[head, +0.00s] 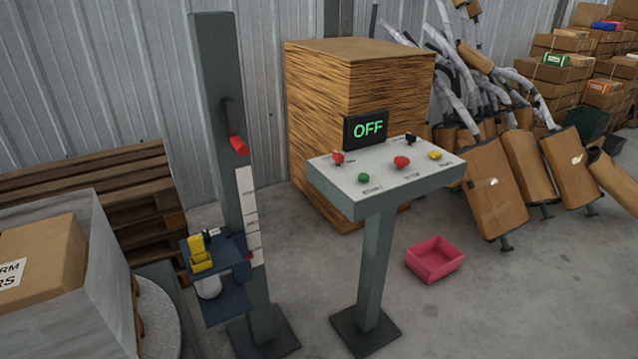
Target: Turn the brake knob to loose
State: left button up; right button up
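A control panel (350,183) stands on a grey post in the middle of the view. Its sloped top carries a small red-topped knob (338,158) at the back left and a small black knob (411,139) at the back right, each beside a short label. The labels are too small to read, so I cannot tell which is the brake knob or how it is set. A green button (363,178), a red button (402,162) and a yellow button (435,155) sit along the front. A display (367,130) reads OFF. Neither of my grippers is in view.
A tall grey mast (222,130) with a red handle (238,145) and a blue carriage (222,297) stands left of the panel. A wrapped boxed load (45,265) is at the left. A pink bin (434,259) lies on open floor.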

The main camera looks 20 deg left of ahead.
aim_at(205, 233)
jog(key=u, duration=1.25)
